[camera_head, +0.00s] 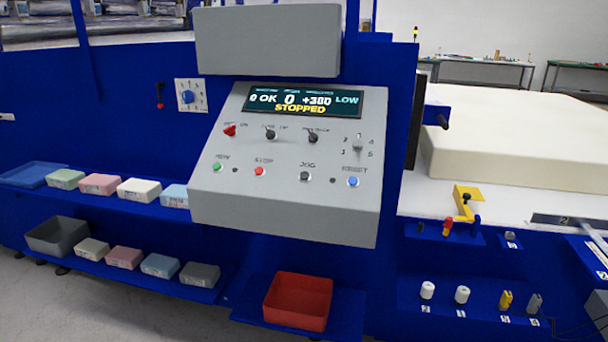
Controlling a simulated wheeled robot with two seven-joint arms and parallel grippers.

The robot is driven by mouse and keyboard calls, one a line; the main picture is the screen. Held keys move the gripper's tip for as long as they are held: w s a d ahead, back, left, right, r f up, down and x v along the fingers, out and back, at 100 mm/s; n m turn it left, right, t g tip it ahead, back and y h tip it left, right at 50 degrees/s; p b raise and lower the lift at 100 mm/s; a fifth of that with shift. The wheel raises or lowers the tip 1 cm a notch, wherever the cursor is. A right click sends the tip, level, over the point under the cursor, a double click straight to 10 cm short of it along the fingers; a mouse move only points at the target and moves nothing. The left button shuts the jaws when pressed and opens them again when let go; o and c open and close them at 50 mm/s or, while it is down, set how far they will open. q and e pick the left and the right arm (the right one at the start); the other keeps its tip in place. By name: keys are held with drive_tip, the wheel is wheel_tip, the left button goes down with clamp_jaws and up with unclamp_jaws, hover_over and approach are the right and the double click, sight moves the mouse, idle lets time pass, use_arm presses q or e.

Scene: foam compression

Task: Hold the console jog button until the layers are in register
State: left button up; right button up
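The grey console (285,215) is mounted on the blue machine front, in the middle of the view. Its jog button (304,176) is a small dark round button under a "JOG" label, between the red stop button (259,171) and the blue reset button (352,182). The green button (216,167) is at the left of that row. The display (303,102) reads "0 OK 0 +300 LOW", with "STOPPED" in yellow; the digits are slightly blurred. A thick cream foam layer (520,145) lies on the white bed at right. Neither gripper is in view.
Foam samples (140,190) sit on two shelves at left, with a blue tray (35,174) and a grey bin (57,236). A red bin (298,300) stands below the console. Space before the console is clear.

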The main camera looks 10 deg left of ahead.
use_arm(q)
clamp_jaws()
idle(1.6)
